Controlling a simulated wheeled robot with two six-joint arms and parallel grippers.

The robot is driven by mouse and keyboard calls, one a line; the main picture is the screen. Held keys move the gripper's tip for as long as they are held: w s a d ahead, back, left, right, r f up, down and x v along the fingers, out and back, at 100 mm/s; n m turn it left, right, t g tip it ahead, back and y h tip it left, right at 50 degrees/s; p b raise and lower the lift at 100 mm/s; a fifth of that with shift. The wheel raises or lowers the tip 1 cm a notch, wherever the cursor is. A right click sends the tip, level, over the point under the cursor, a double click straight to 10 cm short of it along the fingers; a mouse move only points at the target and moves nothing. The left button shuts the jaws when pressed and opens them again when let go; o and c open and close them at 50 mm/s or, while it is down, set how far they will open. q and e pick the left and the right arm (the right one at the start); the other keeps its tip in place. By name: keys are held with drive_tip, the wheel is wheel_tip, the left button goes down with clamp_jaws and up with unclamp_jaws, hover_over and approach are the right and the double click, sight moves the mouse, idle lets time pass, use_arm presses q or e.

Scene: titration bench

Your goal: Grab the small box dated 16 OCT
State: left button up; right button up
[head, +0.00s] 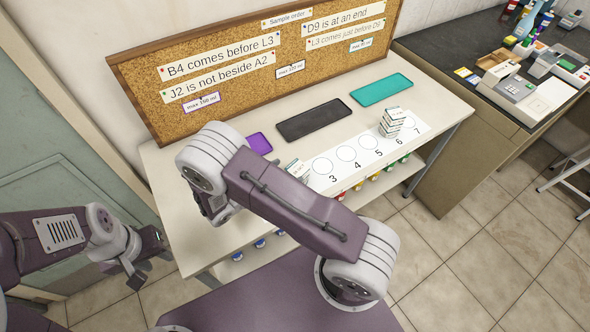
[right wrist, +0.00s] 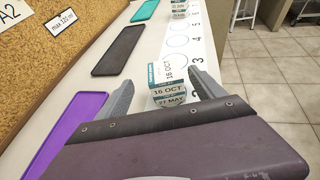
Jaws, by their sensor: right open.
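In the right wrist view a small white box (right wrist: 168,87) with a teal band reads 16 OCT on its top and its near side. A 27 MAY label shows just below it, seemingly on another box (right wrist: 171,101) underneath. My right gripper (right wrist: 161,76) is open, with one finger on each side of the 16 OCT box; I cannot tell if either touches it. In the head view the top of this box (head: 296,167) shows beside my right arm, which hides the right gripper's fingers. My left gripper (head: 137,276) hangs at the lower left, away from the table; its jaws are unclear.
Another stack of small boxes (head: 392,121) stands near circle 6 on the numbered white strip (head: 353,171). Purple (head: 259,143), black (head: 314,121) and teal (head: 381,88) trays lie behind. A corkboard (head: 250,65) stands along the table's back edge.

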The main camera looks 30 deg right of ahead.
sight(296, 169)
drive_tip(key=x, duration=0.3)
drive_tip(key=p+x, duration=0.1)
drive_tip(key=x, duration=0.1)
drive_tip(key=shift+s+d, duration=0.25)
drive_tip(key=shift+s, duration=0.1)
drive_tip(key=shift+w+d+f, duration=0.1)
drive_tip(key=shift+w+d, duration=0.05)
drive_tip(key=c, duration=1.5)
